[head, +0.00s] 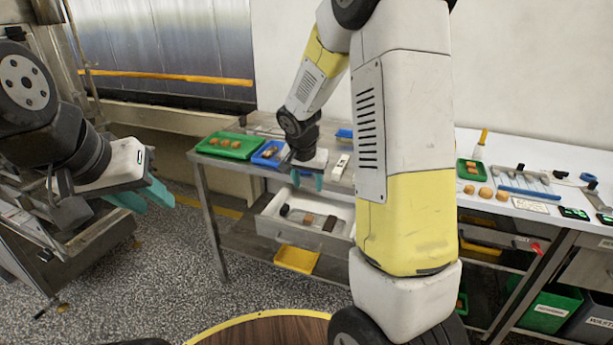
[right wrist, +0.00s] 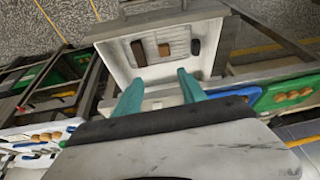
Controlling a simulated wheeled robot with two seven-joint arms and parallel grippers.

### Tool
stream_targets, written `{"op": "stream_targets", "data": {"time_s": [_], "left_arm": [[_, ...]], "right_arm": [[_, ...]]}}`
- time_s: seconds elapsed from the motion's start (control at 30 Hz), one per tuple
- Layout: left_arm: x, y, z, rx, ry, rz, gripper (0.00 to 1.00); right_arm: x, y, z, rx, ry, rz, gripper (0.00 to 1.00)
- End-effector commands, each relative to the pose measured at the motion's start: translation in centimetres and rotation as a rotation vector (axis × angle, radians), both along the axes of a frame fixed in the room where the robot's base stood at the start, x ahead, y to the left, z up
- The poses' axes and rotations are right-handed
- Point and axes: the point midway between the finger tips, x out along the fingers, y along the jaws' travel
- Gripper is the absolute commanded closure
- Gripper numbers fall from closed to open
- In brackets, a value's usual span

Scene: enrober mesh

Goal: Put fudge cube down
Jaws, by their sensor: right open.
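My right gripper (head: 308,181) is open over the left part of the worktable, above the open white drawer; its teal fingers (right wrist: 160,92) are apart with nothing between them in the right wrist view. Small brown cubes sit in a green tray (head: 210,147) and a blue tray (head: 256,157) at the table's left end. More brown cubes (head: 485,192) lie on the table at the right. Which cube is the fudge cube of the task, I cannot tell. My left gripper (head: 157,204) is at the far left, its fingers apart and empty.
The open drawer (head: 266,226) holds a small brown block (right wrist: 164,49), a longer brown piece (right wrist: 138,53) and a black item (right wrist: 195,47). A yellow bin (head: 296,259) is below. Tools lie at the table's right. My right arm hides the table's middle.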

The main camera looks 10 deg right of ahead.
Motion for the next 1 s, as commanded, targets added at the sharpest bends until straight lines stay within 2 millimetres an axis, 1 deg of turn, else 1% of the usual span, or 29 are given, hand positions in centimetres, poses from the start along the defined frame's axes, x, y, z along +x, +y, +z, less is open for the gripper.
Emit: {"op": "stream_targets", "data": {"time_s": [0.03,0.1,0.17,0.2,0.27,0.3,0.37,0.4,0.5,0.6,0.7,0.83,1.0], "left_arm": [[0.0,0.0,0.0,0.0,0.0,0.0,0.67],[0.0,0.0,0.0,0.0,0.0,0.0,0.67],[0.0,0.0,0.0,0.0,0.0,0.0,0.67],[0.0,0.0,0.0,0.0,0.0,0.0,0.67],[0.0,0.0,0.0,0.0,0.0,0.0,0.67],[0.0,0.0,0.0,0.0,0.0,0.0,0.67],[0.0,0.0,0.0,0.0,0.0,0.0,0.67],[0.0,0.0,0.0,0.0,0.0,0.0,0.67],[0.0,0.0,0.0,0.0,0.0,0.0,0.67],[0.0,0.0,0.0,0.0,0.0,0.0,0.67],[0.0,0.0,0.0,0.0,0.0,0.0,0.67],[0.0,0.0,0.0,0.0,0.0,0.0,0.67],[0.0,0.0,0.0,0.0,0.0,0.0,0.67]], "right_arm": [[-1.5,-0.4,2.7,0.016,-0.016,0.02,0.52],[-3.8,-0.5,5.6,0.035,-0.024,0.064,0.52],[-6.0,-0.6,7.8,0.048,-0.032,0.107,0.52],[-7.5,-0.5,9.2,0.057,-0.037,0.138,0.52],[-9.8,-0.4,11.0,0.069,-0.051,0.188,0.52],[-11.4,-0.3,12.2,0.078,-0.061,0.223,0.52],[-13.8,0.0,13.7,0.087,-0.078,0.278,0.52],[-15.5,0.2,14.5,0.092,-0.09,0.316,0.52],[-19.3,1.0,16.1,0.1,-0.125,0.411,0.52],[-22.3,1.7,17.0,0.098,-0.158,0.496,0.52],[-24.4,2.4,17.5,0.095,-0.183,0.56,0.52],[-25.8,2.9,17.7,0.091,-0.199,0.603,0.52],[-26.0,3.0,17.7,0.088,-0.201,0.612,0.52]]}}
